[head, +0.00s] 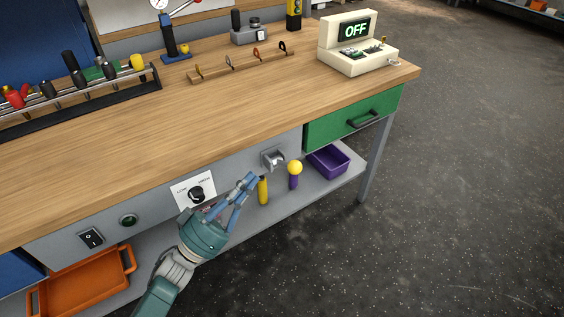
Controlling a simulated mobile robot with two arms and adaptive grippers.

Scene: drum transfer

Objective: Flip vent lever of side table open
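The side table (100,155) has a wooden top and a grey front panel. A grey metal fitting (273,159) sits on the panel, left of the green drawer. Below it hangs or stands a yellow handle-like piece (263,190). Beside that is a yellow ball on a purple stem (295,169). I cannot tell which of these is the vent lever. My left gripper (252,181) is in front of the panel, its fingertips drawn together just left of the yellow piece. I see nothing between them; contact is unclear. My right gripper is out of view.
A dial (197,194) on a white plate, a black switch (91,238) and a round button (128,220) are on the panel. A green drawer (350,121) is closed. A purple bin (329,161) and an orange tray (85,287) sit on the lower shelf (235,226).

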